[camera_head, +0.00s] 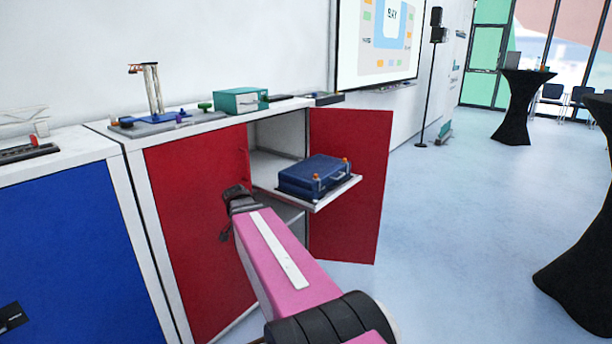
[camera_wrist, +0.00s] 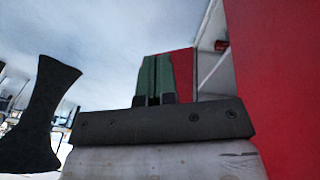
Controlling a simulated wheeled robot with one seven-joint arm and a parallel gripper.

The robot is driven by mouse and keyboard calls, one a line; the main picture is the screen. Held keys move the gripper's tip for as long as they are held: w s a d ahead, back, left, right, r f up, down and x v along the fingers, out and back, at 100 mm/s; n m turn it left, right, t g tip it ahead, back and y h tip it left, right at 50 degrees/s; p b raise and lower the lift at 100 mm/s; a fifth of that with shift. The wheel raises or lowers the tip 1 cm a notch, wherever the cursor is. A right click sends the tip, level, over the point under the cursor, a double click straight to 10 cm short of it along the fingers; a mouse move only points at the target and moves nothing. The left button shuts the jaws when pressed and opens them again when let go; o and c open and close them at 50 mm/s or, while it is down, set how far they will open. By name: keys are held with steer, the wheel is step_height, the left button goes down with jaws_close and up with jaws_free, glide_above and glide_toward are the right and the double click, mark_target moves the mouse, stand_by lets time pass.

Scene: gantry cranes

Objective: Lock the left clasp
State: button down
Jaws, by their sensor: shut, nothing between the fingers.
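The blue case (camera_head: 312,174) lies closed on a pulled-out white shelf (camera_head: 335,193) of the open red cabinet in the head view. Two small orange clasps show on its front side, the left clasp (camera_head: 316,178) and the right clasp (camera_head: 345,160); their exact position is too small to tell. My gripper (camera_head: 235,190) is left of the case, in front of the left red door, and apart from the case. In the wrist view its green fingers (camera_wrist: 154,78) are together and empty. The case and clasps are not visible in the wrist view.
The left red door (camera_head: 195,210) is close to my gripper; it also fills the wrist view's right side (camera_wrist: 285,90). The right red door (camera_head: 355,180) stands open beside the shelf. A teal box (camera_head: 235,101) and a crane model (camera_head: 153,90) stand on top.

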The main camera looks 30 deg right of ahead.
steer(key=w+d+r+m+g+h, duration=0.1)
steer(key=w+d+r+m+h, duration=0.1)
steer(key=d+r+m, duration=0.6)
steer(key=w+d+r+m+g+h, duration=0.1)
steer(key=d+r+m, duration=0.7)
steer(key=r, duration=0.9)
steer(key=w+m+h, duration=0.1)
steer(key=m, duration=0.2)
steer(key=shift+d, duration=0.3)
glide_toward(316, 180)
steer(key=x, duration=0.3)
steer(key=a+x, duration=0.1)
steer(key=x, duration=0.1)
steer(key=shift+s+d+f, duration=0.2)
steer(key=shift+d+f, duration=0.05)
steer(key=shift+f, duration=0.3)
steer(key=shift+w+d, duration=0.15)
steer(key=shift+d, duration=0.3)
steer(key=shift+d, duration=0.1)
